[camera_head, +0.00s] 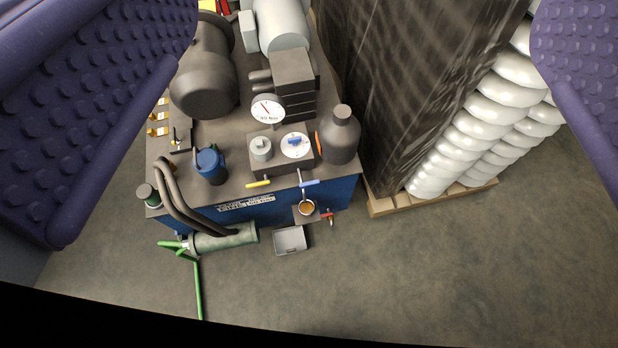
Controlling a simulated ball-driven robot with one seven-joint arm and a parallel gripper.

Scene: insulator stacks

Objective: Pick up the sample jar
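What looks like the sample jar (306,208) is small and round, with amber contents and a pale rim, seen from above. It is on a small grey ledge at the front of the blue machine (335,195), below a blue-handled tap (308,184). My gripper (335,110) is open, its two purple studded fingers wide apart at the left and right picture edges. Nothing shows held between them. The jar is well beyond the fingers, apart from both.
A grey tray (290,239) is just below the jar, with a red handle (328,215) beside it. Hoses and a green-handled cylinder (225,238) are at left. White ribbed insulators (470,145) stand on a pallet at right.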

